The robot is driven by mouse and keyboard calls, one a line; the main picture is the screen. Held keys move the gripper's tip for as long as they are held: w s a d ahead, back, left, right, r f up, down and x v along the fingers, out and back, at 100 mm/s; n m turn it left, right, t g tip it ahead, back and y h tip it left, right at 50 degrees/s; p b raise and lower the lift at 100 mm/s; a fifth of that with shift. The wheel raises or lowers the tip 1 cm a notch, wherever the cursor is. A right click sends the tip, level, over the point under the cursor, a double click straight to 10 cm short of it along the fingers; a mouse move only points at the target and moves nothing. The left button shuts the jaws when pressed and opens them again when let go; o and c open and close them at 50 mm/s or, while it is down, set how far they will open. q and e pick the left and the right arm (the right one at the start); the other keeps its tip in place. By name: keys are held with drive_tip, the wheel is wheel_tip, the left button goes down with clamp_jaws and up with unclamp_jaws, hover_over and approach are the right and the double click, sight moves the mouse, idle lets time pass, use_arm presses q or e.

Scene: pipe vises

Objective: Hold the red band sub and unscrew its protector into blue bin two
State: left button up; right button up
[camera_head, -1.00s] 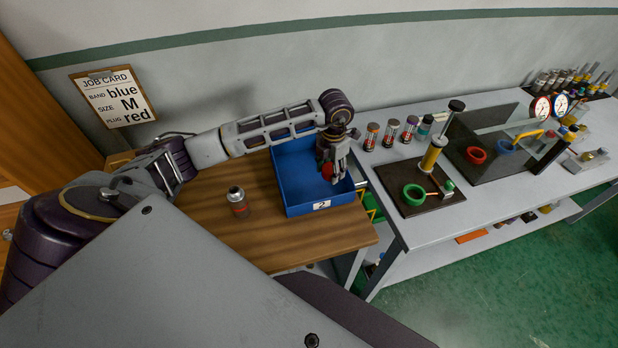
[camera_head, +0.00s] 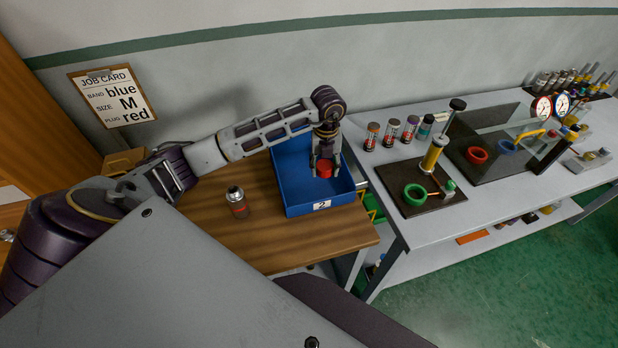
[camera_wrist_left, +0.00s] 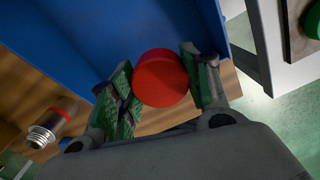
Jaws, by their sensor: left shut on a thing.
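My left gripper (camera_head: 325,172) is shut on a round red protector (camera_head: 325,168), over the inside of blue bin two (camera_head: 288,197), which carries a "2" label. In the left wrist view the red protector (camera_wrist_left: 160,78) sits between the green-padded fingers, with the blue bin behind it. The red band sub (camera_head: 237,203) stands on the wooden table left of the bin, apart from the gripper. Its bare threaded end shows in the left wrist view (camera_wrist_left: 43,134). My right gripper is in neither view.
Right of the wooden table (camera_head: 255,250) is a grey bench (camera_head: 470,225). It holds several banded subs (camera_head: 391,133), a vise with a green ring (camera_head: 414,194), and a dark tray with red and blue rings (camera_head: 477,155). A job card (camera_head: 112,95) hangs on the wall.

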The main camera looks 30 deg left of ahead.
use_arm(q)
drive_tip(key=n, duration=0.2)
drive_tip(key=a+n, duration=0.1)
drive_tip(key=n, duration=0.3)
drive_tip(key=shift+a+f+b, duration=0.25)
drive_tip(key=shift+a+b, duration=0.05)
drive_tip(key=shift+a, duration=0.05)
drive_tip(key=n, duration=0.2)
drive_tip(key=a+n, duration=0.1)
drive_tip(key=n, duration=0.1)
drive_tip(key=a+n, duration=0.1)
drive_tip(key=n, duration=0.1)
drive_tip(key=shift+f+n+b, duration=0.3)
drive_tip(key=shift+b, duration=0.05)
drive_tip(key=shift+f, duration=0.15)
drive_tip(key=p, duration=0.1)
hover_over(314, 189)
drive_tip(key=shift+a+f, duration=0.1)
drive_tip(key=shift+f, duration=2.9)
drive_tip(key=shift+f+p, duration=0.3)
drive_tip(key=shift+f, duration=1.55)
